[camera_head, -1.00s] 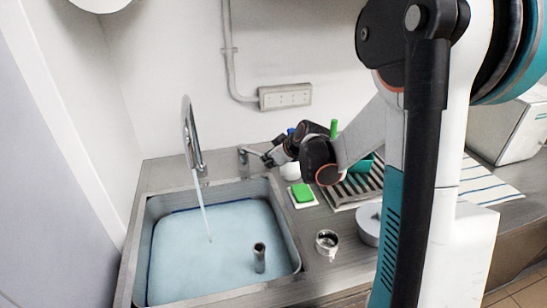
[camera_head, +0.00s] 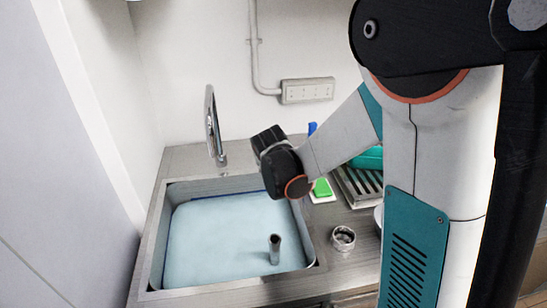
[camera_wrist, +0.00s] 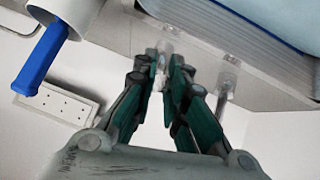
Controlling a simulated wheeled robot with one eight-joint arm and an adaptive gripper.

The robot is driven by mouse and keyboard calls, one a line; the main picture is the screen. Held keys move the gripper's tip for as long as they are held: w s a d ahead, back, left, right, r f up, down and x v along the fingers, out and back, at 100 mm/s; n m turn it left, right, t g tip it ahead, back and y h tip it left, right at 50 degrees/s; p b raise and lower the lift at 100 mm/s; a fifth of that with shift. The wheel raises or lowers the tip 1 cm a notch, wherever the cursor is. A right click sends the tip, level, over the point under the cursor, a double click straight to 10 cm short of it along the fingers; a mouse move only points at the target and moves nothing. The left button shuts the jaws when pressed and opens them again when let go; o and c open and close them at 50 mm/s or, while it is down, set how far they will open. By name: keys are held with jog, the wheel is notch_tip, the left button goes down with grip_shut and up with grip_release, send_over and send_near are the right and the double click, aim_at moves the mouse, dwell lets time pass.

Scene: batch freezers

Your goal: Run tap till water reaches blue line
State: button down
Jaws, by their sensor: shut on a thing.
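The steel sink (camera_head: 157,250) stands at the left of the counter, holding pale blue water (camera_head: 220,235). A dark blue line (camera_head: 240,192) shows along its back wall; the water surface lies close to it, and I cannot tell exactly how they meet. The curved tap spout (camera_head: 211,125) stands behind the sink with no stream visible below it. In the wrist view, my gripper (camera_wrist: 167,65) is shut on the metal tap handle (camera_wrist: 168,45); the pinched part is mostly hidden. My wrist hides the handle in the head view.
A grey upright tube (camera_head: 275,250) stands in the water. A green sponge (camera_head: 322,188), a small metal cup (camera_head: 343,238) and a drying rack (camera_head: 358,186) are right of the sink. A white holder (camera_wrist: 70,15) with a blue handle (camera_wrist: 42,58) is near my gripper.

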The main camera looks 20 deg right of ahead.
jog(key=shift+a, duration=0.1)
dwell(0.4)
jog(key=c, duration=1.6)
grip_release()
jog(key=v, duration=1.2)
